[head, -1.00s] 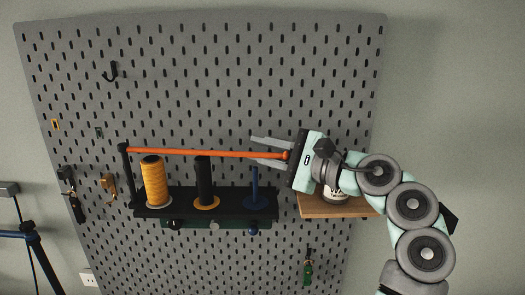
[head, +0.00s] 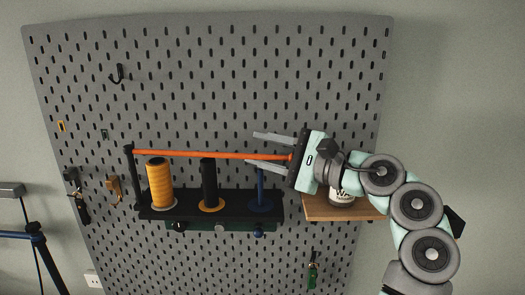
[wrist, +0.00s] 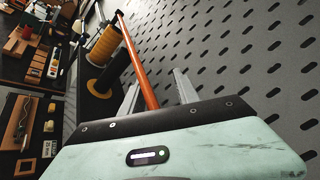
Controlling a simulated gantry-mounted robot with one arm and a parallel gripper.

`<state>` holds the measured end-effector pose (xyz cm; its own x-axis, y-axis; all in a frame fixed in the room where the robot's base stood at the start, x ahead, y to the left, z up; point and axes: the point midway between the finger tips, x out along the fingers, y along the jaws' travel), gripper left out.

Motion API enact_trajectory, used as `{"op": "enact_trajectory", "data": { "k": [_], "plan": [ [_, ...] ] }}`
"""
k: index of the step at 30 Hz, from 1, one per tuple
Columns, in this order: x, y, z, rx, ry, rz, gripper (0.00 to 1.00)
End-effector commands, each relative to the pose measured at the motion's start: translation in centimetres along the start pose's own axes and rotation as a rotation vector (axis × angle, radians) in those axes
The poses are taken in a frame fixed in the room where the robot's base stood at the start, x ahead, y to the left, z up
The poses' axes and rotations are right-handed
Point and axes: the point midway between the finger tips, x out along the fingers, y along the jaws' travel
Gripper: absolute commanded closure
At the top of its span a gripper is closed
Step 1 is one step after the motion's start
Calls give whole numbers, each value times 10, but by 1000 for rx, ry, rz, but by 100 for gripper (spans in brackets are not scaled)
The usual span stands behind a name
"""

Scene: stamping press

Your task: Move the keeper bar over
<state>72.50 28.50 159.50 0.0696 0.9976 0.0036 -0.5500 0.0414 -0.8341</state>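The keeper bar (head: 205,155) is a thin orange rod. It runs nearly level from a black post (head: 131,175) at the left, in front of the pegboard, across the spool rack (head: 182,212). Its right end reaches my gripper (head: 252,148). In the wrist view the bar (wrist: 138,70) runs away between the two grey fingers of my gripper (wrist: 156,78). The fingers are apart, with a clear gap on the right side of the bar. The bar lies nearer the left finger there; whether they touch cannot be told. Its near end is hidden by the gripper body.
The rack holds a yellow spool (head: 160,183), a black spool (head: 209,182) and a blue spindle (head: 261,188). A wooden shelf (head: 318,211) with a labelled jar (head: 341,194) is behind my wrist. Hooks and small tools hang on the pegboard (head: 220,80); its upper part is mostly clear.

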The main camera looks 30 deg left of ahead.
Motion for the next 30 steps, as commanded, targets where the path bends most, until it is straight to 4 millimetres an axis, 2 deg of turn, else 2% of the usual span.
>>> {"op": "enact_trajectory", "data": {
  "k": [30],
  "plan": [
    [-69, -20, -31, 3, 11, -6, 62]
  ]
}}
